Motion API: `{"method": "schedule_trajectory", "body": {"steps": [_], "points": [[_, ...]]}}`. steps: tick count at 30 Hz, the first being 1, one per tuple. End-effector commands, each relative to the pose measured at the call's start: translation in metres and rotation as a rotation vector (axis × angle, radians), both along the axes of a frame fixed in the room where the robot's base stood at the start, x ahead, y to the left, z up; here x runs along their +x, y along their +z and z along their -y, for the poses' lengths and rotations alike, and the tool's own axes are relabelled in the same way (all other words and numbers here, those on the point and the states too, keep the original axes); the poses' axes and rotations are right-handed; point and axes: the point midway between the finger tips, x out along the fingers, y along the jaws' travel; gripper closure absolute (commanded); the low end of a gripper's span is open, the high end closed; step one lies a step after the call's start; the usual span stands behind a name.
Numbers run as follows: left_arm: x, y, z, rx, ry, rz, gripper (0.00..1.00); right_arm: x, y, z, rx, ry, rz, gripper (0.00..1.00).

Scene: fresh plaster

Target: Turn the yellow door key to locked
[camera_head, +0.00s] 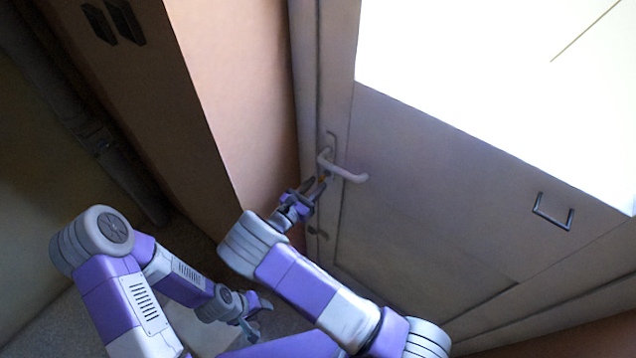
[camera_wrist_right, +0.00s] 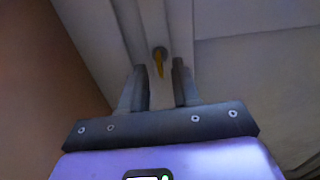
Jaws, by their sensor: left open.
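The yellow key (camera_wrist_right: 159,68) sits in a round dark lock on the white door, its bow hanging down nearly vertically in the right wrist view. In the head view a small orange bit of the key (camera_head: 323,179) shows just below the white door handle (camera_head: 345,172). My right gripper (camera_head: 317,187) is at the lock. In the right wrist view its fingers (camera_wrist_right: 162,72) are apart, one on each side of the key, with gaps between; I cannot tell how deep the key is between them. My left gripper (camera_head: 260,318) is open and empty, low over the floor, away from the door.
The door (camera_head: 430,150) fills the right side, with a bright white panel above and a dark pull handle (camera_head: 555,212) at right. A small fitting (camera_head: 318,233) is below the lock. A brown wall (camera_head: 235,90) stands left of the frame. Floor at lower left is free.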

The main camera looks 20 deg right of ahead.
Motion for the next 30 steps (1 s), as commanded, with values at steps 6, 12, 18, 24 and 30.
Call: {"method": "schedule_trajectory", "body": {"steps": [6, 12, 18, 24, 30], "points": [[0.000, -0.001, 0.000, 0.000, 0.000, 0.000, 0.54, -0.023, 0.000, -0.030, 0.000, 0.003, 0.000, 0.69], [0.000, -0.001, 0.000, 0.000, 0.000, 0.000, 0.54, -0.034, 0.000, -0.043, -0.001, 0.001, -0.002, 0.69], [0.000, -0.001, 0.000, 0.000, 0.000, 0.000, 0.54, -0.035, 0.000, -0.044, -0.001, 0.000, -0.002, 0.69], [0.000, -0.001, 0.000, 0.000, 0.000, 0.000, 0.54, -0.035, 0.000, -0.044, -0.001, 0.000, -0.001, 0.69], [0.000, -0.001, 0.000, 0.000, 0.000, 0.000, 0.54, -0.037, -0.003, -0.040, 0.010, -0.012, -0.010, 0.69]]}}
